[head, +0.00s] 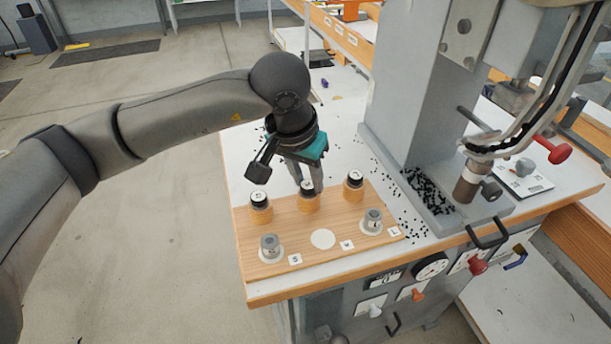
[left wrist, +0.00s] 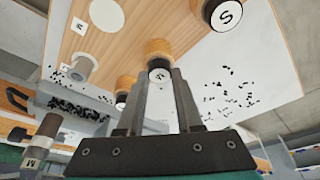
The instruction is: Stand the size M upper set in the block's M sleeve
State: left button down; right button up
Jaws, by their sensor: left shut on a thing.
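The size M upper set (left wrist: 158,76), a black piece with a white marked top, is between the fingers of my left gripper (head: 310,187). The gripper points down and is shut on it. The set is at the mouth of the block's middle, tan M sleeve (head: 308,203), which also shows in the left wrist view (left wrist: 157,49). It looks upright; the fingers hide how deep it sits. The wooden block (head: 290,237) lies on the bench. My right gripper is not in view.
Black-topped sets stand in the neighbouring sleeves, left (head: 260,201) and right (head: 354,181). Grey metal pieces stand at front left (head: 270,248) and front right (head: 372,221), with a bare white disc (head: 322,239) between. The press (head: 415,95) rises at right; black eyelets lie scattered near it.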

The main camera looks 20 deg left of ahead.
aim_at(309, 185)
pick_arm(q)
jog(key=shift+a+f, duration=0.1)
jog(key=shift+f, duration=0.25)
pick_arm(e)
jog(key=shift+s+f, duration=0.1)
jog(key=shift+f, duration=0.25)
pick_arm(q)
jog(key=shift+c, duration=2.4)
grip_release()
jog(key=shift+f, duration=0.1)
jog(key=shift+d+r+p, duration=0.15)
jog(key=shift+r+p, duration=0.3)
jog(key=shift+r, duration=0.4)
jog(key=shift+d+r+p, duration=0.1)
jog(key=shift+r+p, duration=0.35)
jog(key=shift+r, duration=0.35)
jog(key=shift+r+p, duration=0.65)
jog(key=shift+r, duration=0.5)
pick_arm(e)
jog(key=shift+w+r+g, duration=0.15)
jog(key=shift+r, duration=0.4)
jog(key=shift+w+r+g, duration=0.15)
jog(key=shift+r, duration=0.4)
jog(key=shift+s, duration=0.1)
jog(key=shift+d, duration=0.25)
